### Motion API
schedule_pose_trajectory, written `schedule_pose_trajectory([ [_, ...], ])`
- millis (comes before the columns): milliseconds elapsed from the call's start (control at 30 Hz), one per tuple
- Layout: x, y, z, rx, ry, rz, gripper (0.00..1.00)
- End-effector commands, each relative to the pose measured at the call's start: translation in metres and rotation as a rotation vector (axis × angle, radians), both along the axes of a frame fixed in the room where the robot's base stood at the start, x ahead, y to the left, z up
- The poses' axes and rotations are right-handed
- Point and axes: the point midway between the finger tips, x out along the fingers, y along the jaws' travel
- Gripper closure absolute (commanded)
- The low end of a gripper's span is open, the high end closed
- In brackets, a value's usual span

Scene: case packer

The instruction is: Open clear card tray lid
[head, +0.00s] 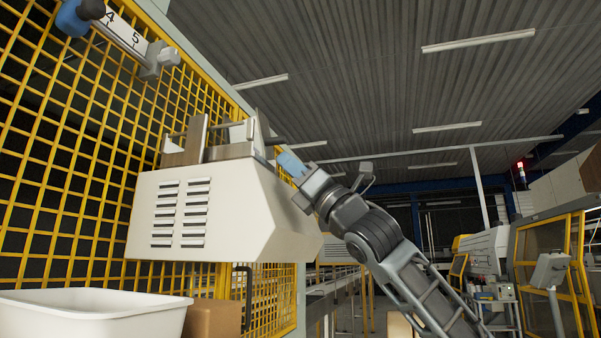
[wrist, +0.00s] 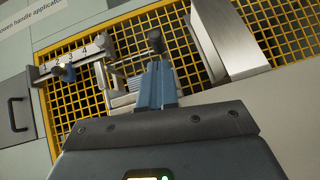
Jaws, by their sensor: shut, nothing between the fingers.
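A white housing (head: 215,215) with slotted vents is fixed at the yellow mesh fence. On top of it stand metal plates and a brown block (head: 185,145), which seem to be the card tray; I cannot make out a clear lid for certain. My gripper (head: 289,163), with blue fingers, is at the right end of this top, and whether it touches anything there is unclear. In the wrist view my gripper (wrist: 156,84) is shut and empty, its fingers close together. A dark round knob (wrist: 155,38) shows just beyond the fingertips.
A numbered scale bar (head: 125,35) with a blue knob is on the yellow mesh fence (head: 60,150). A white bin (head: 90,312) and a cardboard box (head: 212,320) stand below the housing. A slanted metal plate (wrist: 222,42) is at upper right in the wrist view.

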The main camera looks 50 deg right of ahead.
Motion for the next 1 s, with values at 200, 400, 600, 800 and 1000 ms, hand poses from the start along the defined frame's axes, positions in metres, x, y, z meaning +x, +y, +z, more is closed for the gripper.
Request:
schedule_pose_trajectory([
  [200, 0.001, -0.003, 0.020, 0.001, 0.000, 0.001, 1.00],
  [400, 0.001, -0.003, 0.021, 0.001, 0.000, 0.001, 1.00],
  [600, 0.001, -0.003, 0.021, 0.001, 0.000, 0.001, 1.00],
  [800, 0.001, -0.003, 0.022, -0.023, -0.008, -0.001, 1.00],
  [1000, 0.001, -0.003, 0.026, -0.057, -0.021, 0.000, 1.00],
])
